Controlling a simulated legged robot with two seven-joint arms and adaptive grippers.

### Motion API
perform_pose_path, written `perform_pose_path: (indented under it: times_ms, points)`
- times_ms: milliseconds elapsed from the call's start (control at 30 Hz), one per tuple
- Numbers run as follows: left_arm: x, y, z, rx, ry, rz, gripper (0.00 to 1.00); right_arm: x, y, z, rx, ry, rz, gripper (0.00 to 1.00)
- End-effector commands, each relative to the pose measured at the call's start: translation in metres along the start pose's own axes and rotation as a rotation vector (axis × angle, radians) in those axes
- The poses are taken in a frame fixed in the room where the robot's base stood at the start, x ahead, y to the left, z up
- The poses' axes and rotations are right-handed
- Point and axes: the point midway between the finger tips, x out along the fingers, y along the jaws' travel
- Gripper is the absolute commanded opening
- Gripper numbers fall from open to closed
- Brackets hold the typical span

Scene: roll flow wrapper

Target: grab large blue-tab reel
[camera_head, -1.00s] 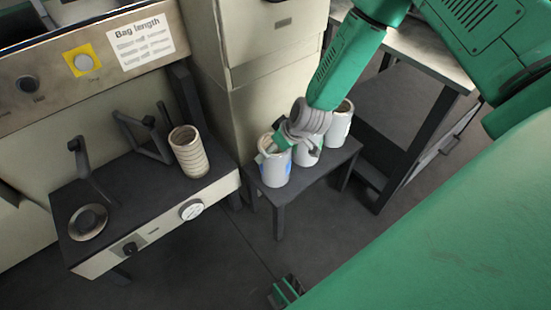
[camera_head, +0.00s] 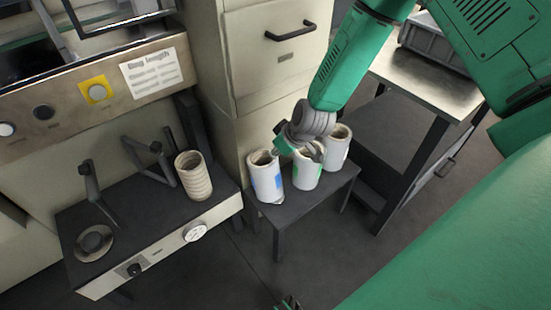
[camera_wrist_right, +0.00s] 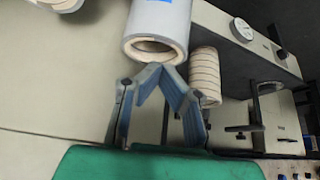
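The blue-tab reel (camera_head: 266,180) is a white cylinder with a hollow core, standing upright at the left end of a small dark stool. A green-tab reel (camera_head: 306,171) stands beside it and another white reel (camera_head: 339,148) is at the right. My right gripper (camera_head: 298,153) is open and empty, above and between the blue-tab and green-tab reels. In the right wrist view, the blue-tab reel (camera_wrist_right: 158,20) shows its rim and core just beyond my fingertips (camera_wrist_right: 162,72). A dark bit (camera_head: 290,303) at the bottom edge may be my left gripper; too little shows.
The dark stool (camera_head: 318,197) stands against a beige cabinet (camera_head: 266,100). At left, a machine shelf (camera_head: 140,215) holds a ribbed beige roll (camera_head: 193,176) and black brackets. A metal-topped table (camera_head: 425,80) stands at right. Open floor lies in front of the stool.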

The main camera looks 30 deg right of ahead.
Motion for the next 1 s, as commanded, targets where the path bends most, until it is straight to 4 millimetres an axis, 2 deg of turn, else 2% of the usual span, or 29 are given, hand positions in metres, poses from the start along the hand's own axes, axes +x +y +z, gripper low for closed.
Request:
perform_pose_path:
  times_ms: [133, 433, 467, 600, 667, 1000]
  points:
    - [-0.0062, 0.0000, -0.0004, 0.000, 0.000, 0.000, 1.00, -0.0122, 0.0002, -0.0069, 0.002, 0.000, 0.000, 0.00]
    - [-0.0057, 0.0001, -0.0003, 0.000, 0.000, 0.000, 1.00, -0.0132, -0.0001, -0.0076, 0.002, 0.000, 0.000, 0.00]
    - [-0.0057, 0.0001, -0.0003, 0.000, 0.000, 0.000, 1.00, -0.0133, -0.0003, -0.0077, 0.001, 0.000, 0.000, 0.09]
    - [-0.0058, 0.0001, -0.0003, 0.000, 0.000, 0.000, 1.00, -0.0135, -0.0007, -0.0081, 0.001, 0.001, 0.001, 0.58]
    - [-0.0058, 0.0001, -0.0003, 0.000, 0.000, 0.000, 1.00, -0.0135, -0.0006, -0.0081, 0.001, 0.001, 0.001, 0.79]
    - [-0.0066, 0.0001, 0.0014, 0.000, 0.002, 0.000, 1.00, -0.0168, 0.0003, -0.0084, 0.001, 0.002, 0.000, 0.80]
